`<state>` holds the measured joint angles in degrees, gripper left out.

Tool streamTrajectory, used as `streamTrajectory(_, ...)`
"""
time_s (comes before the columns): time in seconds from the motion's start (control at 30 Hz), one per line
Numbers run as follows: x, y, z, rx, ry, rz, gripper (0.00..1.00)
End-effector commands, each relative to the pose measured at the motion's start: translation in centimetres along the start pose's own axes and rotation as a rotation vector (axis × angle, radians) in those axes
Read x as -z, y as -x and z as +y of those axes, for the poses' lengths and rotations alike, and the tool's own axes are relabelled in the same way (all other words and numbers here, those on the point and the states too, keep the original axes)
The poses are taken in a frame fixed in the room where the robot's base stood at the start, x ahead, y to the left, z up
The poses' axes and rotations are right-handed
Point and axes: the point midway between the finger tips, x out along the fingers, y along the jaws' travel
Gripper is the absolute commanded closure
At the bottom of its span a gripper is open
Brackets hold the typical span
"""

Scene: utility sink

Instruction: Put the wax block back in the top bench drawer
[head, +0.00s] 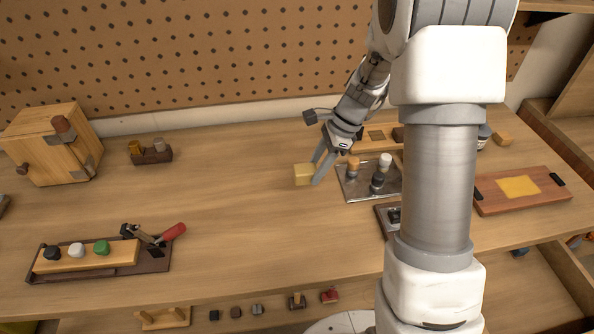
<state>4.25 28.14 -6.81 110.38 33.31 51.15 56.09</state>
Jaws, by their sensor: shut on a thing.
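My gripper (322,170) is shut on a small pale-yellow block, which looks like the wax block (303,174), above the middle of the wooden bench. Whether the block touches the bench top or hangs just over it I cannot tell. Below the bench's front edge at the lower right, an open wooden compartment (525,292) shows, which may be a drawer.
A metal tray with pegs (352,187) stands close right of my gripper. A wooden box (52,143) and a clamp board (150,262) are at left. A red-brown board (500,203) lies at right. Small items sit below the front edge. The bench's middle left is clear.

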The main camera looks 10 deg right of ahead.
Motion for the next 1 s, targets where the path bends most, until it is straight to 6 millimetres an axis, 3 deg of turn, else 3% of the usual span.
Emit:
streamTrajectory(0.3,2.0,3.1,1.7,0.001,0.000,0.000,1.00)
streamTrajectory(0.63,2.3,3.1,2.0,-0.022,0.051,0.001,1.00)
streamTrajectory(0.77,2.1,2.2,2.2,-0.079,0.185,0.000,1.00)
streamTrajectory(1.0,2.0,-0.2,2.7,-0.249,0.596,-0.001,1.00)
